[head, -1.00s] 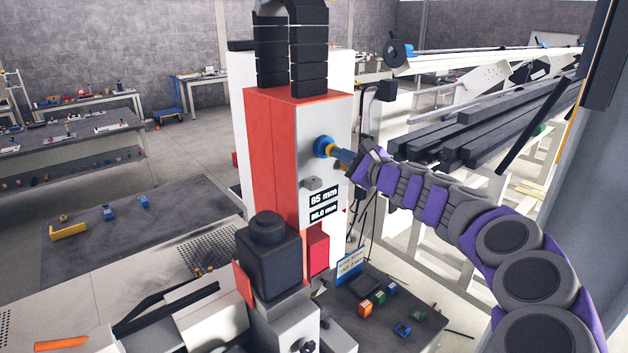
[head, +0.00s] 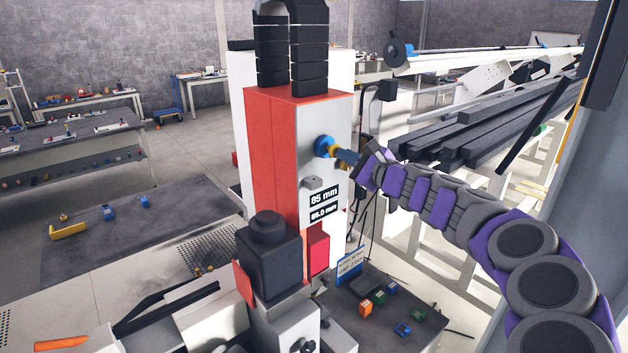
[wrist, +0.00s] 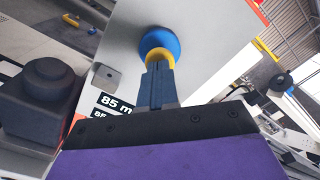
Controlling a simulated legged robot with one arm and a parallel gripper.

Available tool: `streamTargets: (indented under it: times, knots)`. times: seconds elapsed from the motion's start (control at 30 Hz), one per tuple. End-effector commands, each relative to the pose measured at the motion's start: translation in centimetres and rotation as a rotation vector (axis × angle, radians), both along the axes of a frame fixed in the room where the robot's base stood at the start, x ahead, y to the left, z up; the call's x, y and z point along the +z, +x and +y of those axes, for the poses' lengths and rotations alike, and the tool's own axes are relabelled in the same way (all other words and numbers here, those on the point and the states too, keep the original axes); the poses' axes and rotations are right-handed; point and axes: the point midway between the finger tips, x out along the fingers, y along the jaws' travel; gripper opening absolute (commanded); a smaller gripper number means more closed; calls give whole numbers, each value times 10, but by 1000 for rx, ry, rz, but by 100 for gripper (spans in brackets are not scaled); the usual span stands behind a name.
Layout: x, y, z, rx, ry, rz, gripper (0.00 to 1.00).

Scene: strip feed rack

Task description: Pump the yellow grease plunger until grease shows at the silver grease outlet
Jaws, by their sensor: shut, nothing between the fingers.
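The plunger shows as a yellow collar (head: 334,152) by a round blue part (head: 322,146) on the side of the red and white machine head. In the wrist view the yellow collar (wrist: 160,57) sits against the blue part (wrist: 160,43). My gripper (head: 342,155) is shut, with nothing between its fingers. Its fingertips (wrist: 157,70) are at the yellow collar and partly hide it; I cannot tell contact from a small gap. A small silver-grey block, apparently the grease outlet (head: 313,183), is below the plunger. It also shows in the wrist view (wrist: 106,78). I make out no grease on it.
The machine head (head: 272,150) rises beside my arm, with an "85 mm" display (head: 324,197) below the outlet. A black block (head: 268,250) stands at the lower left. A dark table (head: 425,310) with small coloured parts lies below. Dark bars (head: 480,135) rest on a rack behind my arm.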

Motion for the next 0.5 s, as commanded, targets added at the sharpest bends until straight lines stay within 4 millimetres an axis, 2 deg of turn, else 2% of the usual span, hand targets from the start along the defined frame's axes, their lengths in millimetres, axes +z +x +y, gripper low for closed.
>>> streamTargets:
  times: [0.5]
  knots:
    - [-1, 12, 9, 1, -1, 3, 0]
